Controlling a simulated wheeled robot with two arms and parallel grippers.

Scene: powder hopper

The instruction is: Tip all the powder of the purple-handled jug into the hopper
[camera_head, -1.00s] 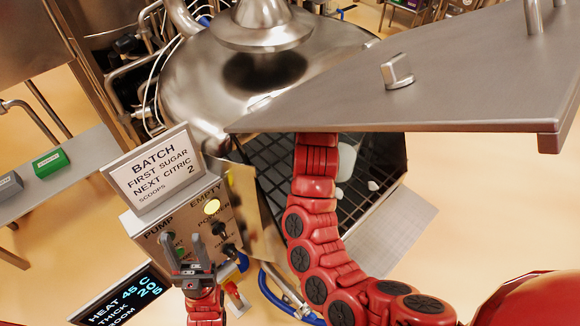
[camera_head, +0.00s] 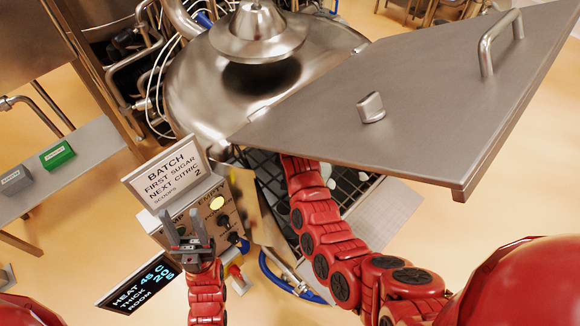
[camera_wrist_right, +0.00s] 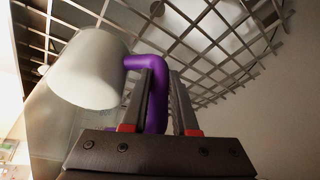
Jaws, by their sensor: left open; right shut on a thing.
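The hopper shows in the head view as a dark grid (camera_head: 270,172) under a raised steel lid (camera_head: 430,100). My right arm reaches in under the lid, which hides its gripper there. In the right wrist view my right gripper (camera_wrist_right: 160,105) is shut on the purple handle (camera_wrist_right: 155,85) of a pale jug (camera_wrist_right: 90,70). The jug body is left of the fingers, in front of the hopper grid (camera_wrist_right: 215,45). Its mouth and any powder inside cannot be made out. My left gripper (camera_head: 187,232) is open and empty, in front of the control box.
The control box (camera_head: 218,208) bears a batch sign (camera_head: 172,178) and a lit yellow lamp. A screen (camera_head: 140,284) stands at lower left. A pale lump (camera_head: 363,177) lies on the grid. A domed steel vessel (camera_head: 195,85) stands behind. The lid overhangs the hopper.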

